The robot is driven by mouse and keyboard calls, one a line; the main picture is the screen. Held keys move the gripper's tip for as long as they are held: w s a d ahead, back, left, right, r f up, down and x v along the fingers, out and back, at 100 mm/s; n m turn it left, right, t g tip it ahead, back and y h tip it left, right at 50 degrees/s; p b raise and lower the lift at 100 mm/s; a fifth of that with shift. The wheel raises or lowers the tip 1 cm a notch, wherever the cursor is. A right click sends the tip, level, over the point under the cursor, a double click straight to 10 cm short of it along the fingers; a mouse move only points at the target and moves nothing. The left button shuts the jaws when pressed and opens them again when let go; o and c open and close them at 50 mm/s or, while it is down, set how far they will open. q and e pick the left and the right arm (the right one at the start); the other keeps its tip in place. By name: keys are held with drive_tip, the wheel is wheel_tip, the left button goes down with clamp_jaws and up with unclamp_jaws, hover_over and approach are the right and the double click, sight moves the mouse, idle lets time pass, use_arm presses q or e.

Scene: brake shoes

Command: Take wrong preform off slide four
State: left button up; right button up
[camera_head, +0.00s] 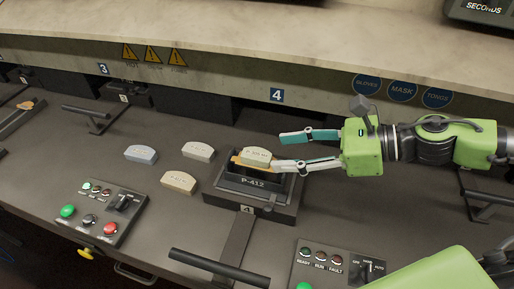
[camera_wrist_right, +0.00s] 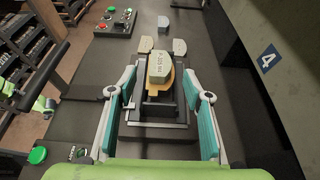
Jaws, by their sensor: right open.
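A pale beige preform (camera_head: 256,155) with hard-to-read printing sits on top of slide four's dark holder (camera_head: 252,184), which is marked P-412. An orange-yellow piece (camera_head: 236,160) shows beneath it. My left gripper's fingers show in neither view.
Three loose preforms, bluish (camera_head: 141,154), grey-beige (camera_head: 198,151) and tan (camera_head: 179,181), lie on the bench left of the holder. Button panels stand at front left (camera_head: 100,213) and front right (camera_head: 335,265). A dark bar handle (camera_head: 220,267) lies in front. A ledge runs behind.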

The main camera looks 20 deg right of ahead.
drive_tip(key=shift+w+a, duration=0.15)
drive_tip(key=shift+a, duration=0.15)
drive_tip(key=shift+w+a+f, duration=0.1)
drive_tip(key=shift+f, duration=0.05)
